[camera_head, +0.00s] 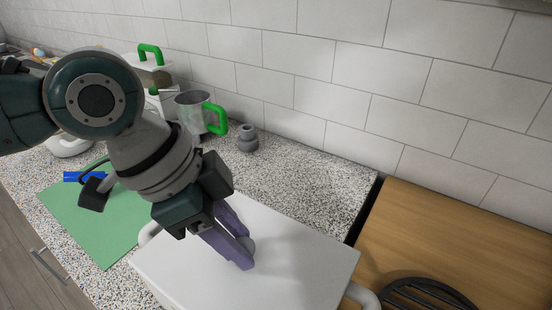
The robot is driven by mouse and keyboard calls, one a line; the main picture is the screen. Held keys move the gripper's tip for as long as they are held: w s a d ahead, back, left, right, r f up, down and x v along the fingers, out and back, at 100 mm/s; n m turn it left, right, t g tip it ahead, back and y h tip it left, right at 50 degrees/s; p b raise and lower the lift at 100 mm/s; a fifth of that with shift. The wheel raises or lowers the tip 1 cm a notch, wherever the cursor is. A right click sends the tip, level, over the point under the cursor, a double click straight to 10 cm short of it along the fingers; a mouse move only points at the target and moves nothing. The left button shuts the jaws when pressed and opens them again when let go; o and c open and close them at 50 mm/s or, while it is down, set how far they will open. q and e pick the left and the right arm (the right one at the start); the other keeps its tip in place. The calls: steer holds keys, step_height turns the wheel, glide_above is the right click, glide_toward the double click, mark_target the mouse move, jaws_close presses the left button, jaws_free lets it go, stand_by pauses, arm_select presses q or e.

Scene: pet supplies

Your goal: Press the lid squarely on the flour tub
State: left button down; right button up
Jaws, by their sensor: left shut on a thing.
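A white rectangular lid (295,268) with a grey knob (249,246) on top lies over the flour tub. Most of the tub is hidden under the lid. Grey handles that seem to be the tub's show at its right (363,297) and left (149,233) ends. My left gripper (243,252) comes down from the upper left, its purple fingers shut on the knob. I cannot tell from this view whether the lid's edge is flush with the rim. My right gripper is not in view.
A green mat (100,228) with a blue item (84,177) lies at left. A clear jug with a green handle (216,118) and a small grey object (247,138) stand near the tiled wall. At right are a wooden surface (445,235) and a black round grate (425,292).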

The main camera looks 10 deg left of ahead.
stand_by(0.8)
arm_select(q)
jaws_free()
stand_by(0.8)
steer(key=shift+p, duration=0.3)
step_height(320, 180, up, 7)
steer(key=p, duration=0.7)
steer(key=shift+p, duration=0.3)
steer(key=shift+c, duration=0.2)
jaws_close()
stand_by(0.4)
